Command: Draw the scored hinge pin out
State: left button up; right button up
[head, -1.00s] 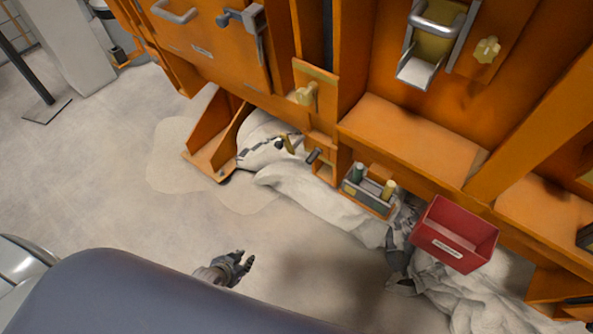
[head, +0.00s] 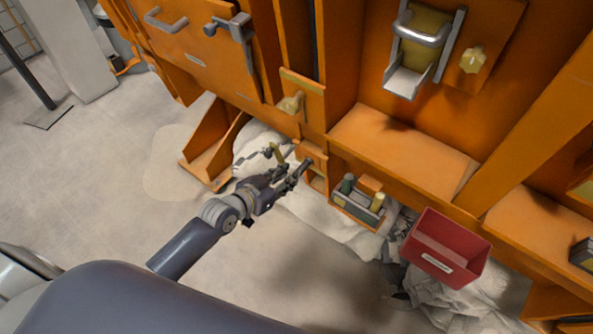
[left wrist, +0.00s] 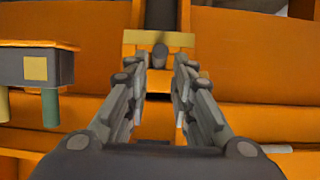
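The hinge pin (left wrist: 160,55) shows in the left wrist view as a short dark grey cylinder seated in a yellow-edged orange bracket (left wrist: 130,39). My left gripper (head: 293,175) reaches up to the low bracket on the orange frame in the head view. In the left wrist view the left gripper (left wrist: 157,80) is open, its two fingers apart on either side of the line to the pin. The pin lies just past the fingertips, and I see no grip on it. In the head view the gripper largely covers the pin. My right gripper is not in view.
A small grey tray (head: 350,210) with green and yellow cylinders sits right of the gripper; it also shows in the left wrist view (left wrist: 60,68). A red bin (head: 447,243) stands further right. A brass tab (head: 278,152) with a chain is close left. Pale sacks lie below.

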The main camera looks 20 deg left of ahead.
aim_at(300, 168)
pick_arm(q)
jog(key=x, duration=0.6)
jog(key=shift+w+d+f, duration=0.1)
jog(key=shift+w, duration=0.1)
grip_shut()
